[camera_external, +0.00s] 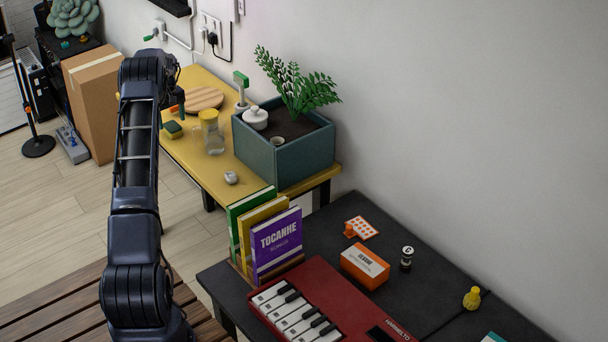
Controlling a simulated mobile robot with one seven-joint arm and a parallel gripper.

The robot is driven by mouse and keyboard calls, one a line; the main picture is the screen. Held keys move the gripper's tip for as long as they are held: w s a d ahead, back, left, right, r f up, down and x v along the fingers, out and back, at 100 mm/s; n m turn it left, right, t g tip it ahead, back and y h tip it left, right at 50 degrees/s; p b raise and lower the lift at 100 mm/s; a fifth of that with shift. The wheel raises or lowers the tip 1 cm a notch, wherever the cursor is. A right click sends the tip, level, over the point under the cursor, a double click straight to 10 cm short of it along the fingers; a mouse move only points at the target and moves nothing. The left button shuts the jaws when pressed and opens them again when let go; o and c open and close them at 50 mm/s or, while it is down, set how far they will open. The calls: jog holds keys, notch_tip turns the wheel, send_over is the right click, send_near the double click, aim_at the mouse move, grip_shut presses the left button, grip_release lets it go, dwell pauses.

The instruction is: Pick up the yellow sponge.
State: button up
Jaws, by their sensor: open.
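The yellow sponge (174,130), with a dark green layer on top, lies on the yellow table (203,172) near its left edge. My arm reaches away from the camera toward that table. My gripper (179,104) shows only in part, at the far end of the arm. It appears above and slightly beyond the sponge in the picture, and apart from it. It is open, and I see nothing held in it. Its fingertips are small and partly hidden by the arm, so the exact height over the table cannot be told.
A glass jar with a yellow lid (211,133) stands just right of the sponge. A round wooden board (204,99) lies behind. A teal planter (284,146) fills the table's right side. A cardboard box (93,104) stands at left.

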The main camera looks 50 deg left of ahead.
aim_at(172, 126)
jog(key=f, duration=0.3)
jog(key=shift+a+f, duration=0.2)
jog(key=shift+f, duration=0.2)
jog(key=c, duration=1.1)
jog(key=shift+o, duration=0.2)
